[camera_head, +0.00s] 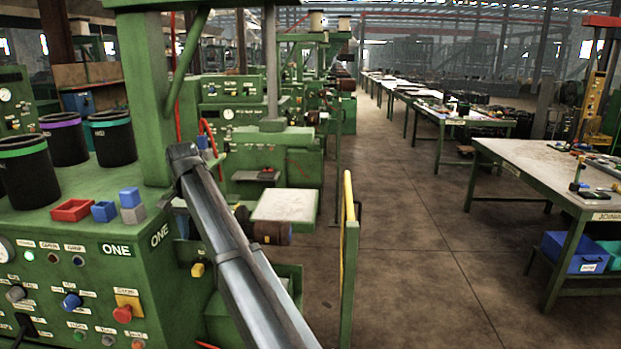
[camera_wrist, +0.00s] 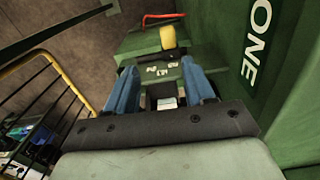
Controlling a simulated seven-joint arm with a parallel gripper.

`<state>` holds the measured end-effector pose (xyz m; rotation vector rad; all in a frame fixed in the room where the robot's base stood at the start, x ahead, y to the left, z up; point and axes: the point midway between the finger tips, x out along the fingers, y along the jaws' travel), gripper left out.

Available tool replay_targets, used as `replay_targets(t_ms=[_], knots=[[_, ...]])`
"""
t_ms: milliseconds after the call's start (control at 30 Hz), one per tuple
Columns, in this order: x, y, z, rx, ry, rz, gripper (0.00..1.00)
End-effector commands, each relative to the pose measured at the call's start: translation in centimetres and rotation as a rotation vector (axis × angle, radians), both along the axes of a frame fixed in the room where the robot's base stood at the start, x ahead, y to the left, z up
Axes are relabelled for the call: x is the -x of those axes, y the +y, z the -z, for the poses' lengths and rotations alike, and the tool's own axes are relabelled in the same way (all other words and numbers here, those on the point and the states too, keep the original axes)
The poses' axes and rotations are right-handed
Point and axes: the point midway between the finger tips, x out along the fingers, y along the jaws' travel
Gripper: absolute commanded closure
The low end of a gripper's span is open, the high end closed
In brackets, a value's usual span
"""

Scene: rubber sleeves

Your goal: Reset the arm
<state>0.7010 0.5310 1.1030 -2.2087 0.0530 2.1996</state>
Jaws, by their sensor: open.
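My gripper (camera_wrist: 160,82) shows in the wrist view with its two blue fingers apart and nothing held between them. It points at the green side of the machine marked ONE, at a part with small white labels and a yellow knob (camera_wrist: 168,37). In the head view my dark arm rises from the bottom middle toward the machine (camera_head: 120,270), and its upper bend stands beside the green column. I cannot make out my gripper in the head view; the arm or the machine seems to hide it.
Black cylinders with green, purple and teal bands (camera_head: 66,139) stand on the machine top, near a red tray (camera_head: 73,210) and blue blocks (camera_head: 130,197). A yellow-topped rail (camera_head: 349,240) stands right of my arm. Open floor lies beyond, before a worktable (camera_head: 535,165).

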Motion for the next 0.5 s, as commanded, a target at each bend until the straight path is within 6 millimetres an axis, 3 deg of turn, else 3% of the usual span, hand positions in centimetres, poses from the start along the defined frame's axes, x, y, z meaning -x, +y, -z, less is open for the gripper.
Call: replay_targets(t_ms=[200,500], knots=[[1.5,-8.0,9.4,0.036,-0.013,0.147,0.47],[2.5,-17.1,21.2,0.089,0.006,0.246,0.47]])
